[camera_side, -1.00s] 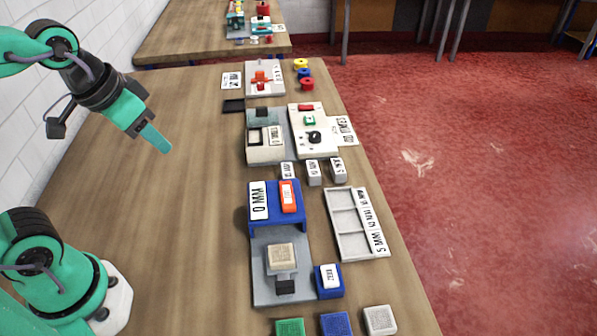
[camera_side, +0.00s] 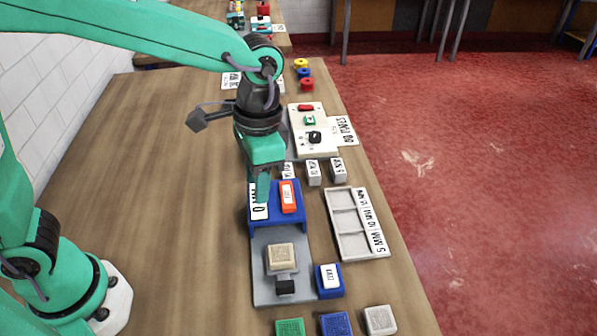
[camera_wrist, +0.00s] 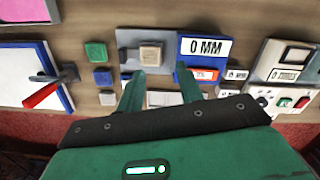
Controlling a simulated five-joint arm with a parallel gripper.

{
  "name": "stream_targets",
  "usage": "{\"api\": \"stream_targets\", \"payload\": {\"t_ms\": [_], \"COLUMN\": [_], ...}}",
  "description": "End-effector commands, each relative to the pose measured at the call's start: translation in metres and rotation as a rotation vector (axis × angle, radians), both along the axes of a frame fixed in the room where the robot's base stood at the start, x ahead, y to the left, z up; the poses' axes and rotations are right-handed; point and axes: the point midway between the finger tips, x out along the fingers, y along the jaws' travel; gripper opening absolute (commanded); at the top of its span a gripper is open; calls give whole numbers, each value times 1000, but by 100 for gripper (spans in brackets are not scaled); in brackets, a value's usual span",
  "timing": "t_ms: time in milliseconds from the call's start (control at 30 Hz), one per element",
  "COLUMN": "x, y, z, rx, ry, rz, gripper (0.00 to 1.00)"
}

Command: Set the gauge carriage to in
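The gauge stands on a grey base plate (camera_side: 263,265) on the table. A blue block (camera_side: 274,222) with a white "0 MM" label (camera_side: 258,211) and an orange-red tab (camera_side: 288,196) sits at its far end, and I take it for the gauge carriage. In the wrist view the blue block (camera_wrist: 187,60) shows its "0 MM" label (camera_wrist: 206,46). A beige block (camera_side: 281,256) sits on the near part of the plate. My gripper (camera_side: 262,190) is over the label's far end, partly hiding it. In the wrist view its fingers (camera_wrist: 161,72) are apart with nothing gripped; contact is unclear.
A grey compartment tray (camera_side: 344,224) lies to the right. Several small labelled blocks (camera_side: 313,172) stand beyond it. Green (camera_side: 289,328), blue (camera_side: 336,324) and grey (camera_side: 380,320) blocks stand near. The table's left side is clear.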

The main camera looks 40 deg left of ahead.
Motion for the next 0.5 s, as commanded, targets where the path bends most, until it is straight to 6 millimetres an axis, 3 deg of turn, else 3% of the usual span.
{"api": "stream_targets", "payload": {"t_ms": [300, 500], "x": [-5, -15], "y": [-67, -99], "z": [-49, -78], "rx": [96, 154], "ry": [138, 205], "rz": [-151, -226], "gripper": [36, 36]}}
